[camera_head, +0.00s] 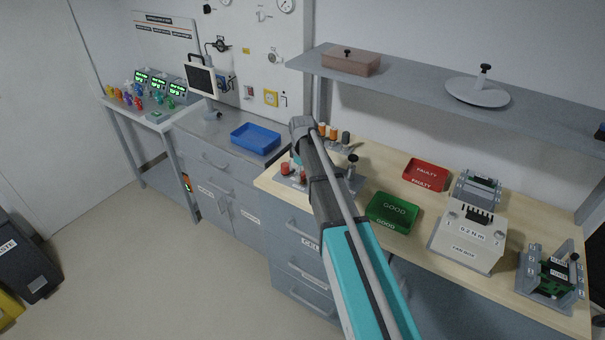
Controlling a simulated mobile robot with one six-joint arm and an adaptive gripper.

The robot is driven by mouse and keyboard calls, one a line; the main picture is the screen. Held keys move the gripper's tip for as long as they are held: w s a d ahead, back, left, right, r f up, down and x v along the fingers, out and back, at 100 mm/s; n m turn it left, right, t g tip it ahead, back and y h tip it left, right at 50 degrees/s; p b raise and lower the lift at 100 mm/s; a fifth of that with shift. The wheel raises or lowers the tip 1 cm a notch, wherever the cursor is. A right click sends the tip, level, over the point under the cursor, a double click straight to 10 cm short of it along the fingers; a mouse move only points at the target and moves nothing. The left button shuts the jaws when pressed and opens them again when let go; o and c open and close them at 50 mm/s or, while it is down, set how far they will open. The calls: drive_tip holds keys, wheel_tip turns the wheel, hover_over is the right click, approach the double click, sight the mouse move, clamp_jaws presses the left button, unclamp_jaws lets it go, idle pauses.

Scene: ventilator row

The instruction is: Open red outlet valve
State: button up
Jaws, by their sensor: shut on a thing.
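Two small red parts stand on a grey plate at the left end of the wooden bench: a red cylinder (285,168) and a red piece (302,177) close beside my arm. I cannot tell which is the red outlet valve. My arm reaches from the bottom right up and over this plate. A small teal piece shows just left of the arm, above the red parts. My gripper's jaws are hidden behind the arm, so their contact with the red parts cannot be seen. A black-topped metal knob (352,160) stands right of the arm.
Orange and grey cylinders (333,133) stand behind the arm. A blue tray (255,138) is left. A grey shelf (420,83) overhangs the bench.

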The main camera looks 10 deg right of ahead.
idle(0.4)
drive_tip(key=o, duration=1.1)
drive_tip(key=shift+m, duration=0.3)
